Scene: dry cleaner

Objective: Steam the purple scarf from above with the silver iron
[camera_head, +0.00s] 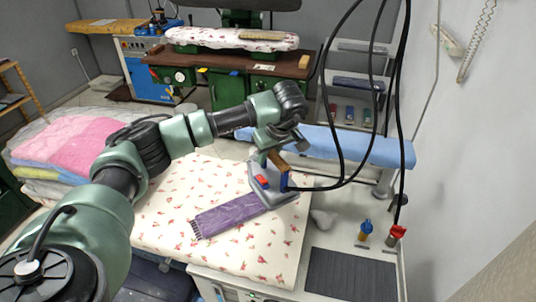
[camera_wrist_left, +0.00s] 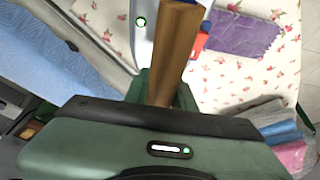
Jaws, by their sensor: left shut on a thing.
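The purple scarf (camera_head: 230,213) lies flat on the floral-covered ironing table, its fringed end to the left. It also shows in the left wrist view (camera_wrist_left: 243,35). The silver iron (camera_head: 262,182) has a red button and a wooden handle (camera_wrist_left: 172,50). It is over the right end of the scarf; I cannot tell whether it touches the cloth. My left gripper (camera_head: 273,148) is shut on the iron's handle from above. Part of the iron is hidden by the gripper. My right gripper is not in view.
The floral table (camera_head: 165,235) has bare room around the scarf. Folded towels (camera_head: 70,150) are piled at left. A blue padded board (camera_head: 350,147) stands behind. Black hoses (camera_head: 340,100) hang at right, one running to the iron. A dark mat (camera_head: 350,275) lies at front right.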

